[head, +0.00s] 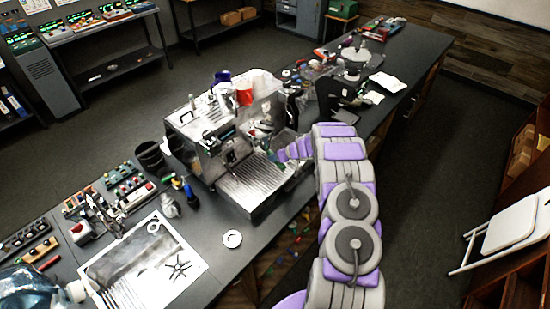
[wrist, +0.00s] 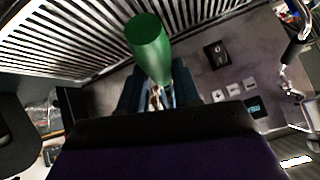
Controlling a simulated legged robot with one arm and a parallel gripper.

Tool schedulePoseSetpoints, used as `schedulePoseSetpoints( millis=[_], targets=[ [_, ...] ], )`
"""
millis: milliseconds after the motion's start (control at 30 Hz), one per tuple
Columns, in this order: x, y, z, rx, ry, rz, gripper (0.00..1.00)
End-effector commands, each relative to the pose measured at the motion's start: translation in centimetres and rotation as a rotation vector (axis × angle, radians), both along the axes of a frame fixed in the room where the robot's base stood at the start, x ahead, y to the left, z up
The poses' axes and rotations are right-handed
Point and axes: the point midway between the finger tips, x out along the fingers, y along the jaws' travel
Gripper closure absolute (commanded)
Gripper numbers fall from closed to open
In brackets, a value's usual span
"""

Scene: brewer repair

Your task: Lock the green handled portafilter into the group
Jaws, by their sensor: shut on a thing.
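The green handled portafilter (wrist: 148,45) shows in the wrist view. Its green handle sticks out from between the dark jaws of my gripper (wrist: 157,95), which is shut on it. A strip of bright metal shows between the jaws; the rest of the portafilter is hidden by my gripper. In the head view the espresso machine (head: 222,133) stands on the counter, and my gripper (head: 272,156) is at its right front, above the drip tray (head: 250,182). The group above the portafilter is hidden, so I cannot tell whether they touch.
The slatted drip tray (wrist: 75,35) also shows in the wrist view, beside a metal panel with buttons (wrist: 235,90). A sink (head: 140,268), a white round dish (head: 232,239) and a black canister (head: 150,157) share the counter. Clutter stands behind my arm.

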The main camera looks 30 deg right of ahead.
Motion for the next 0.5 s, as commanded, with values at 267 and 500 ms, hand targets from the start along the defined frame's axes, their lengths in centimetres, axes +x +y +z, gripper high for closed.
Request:
schedulePoseSetpoints(
  millis=[267,500],
  targets=[
    [0.2,-0.9,0.2,-0.003,-0.002,0.076,1.0],
    [0.6,-1.7,0.2,-0.003,-0.007,0.159,1.0]
  ],
)
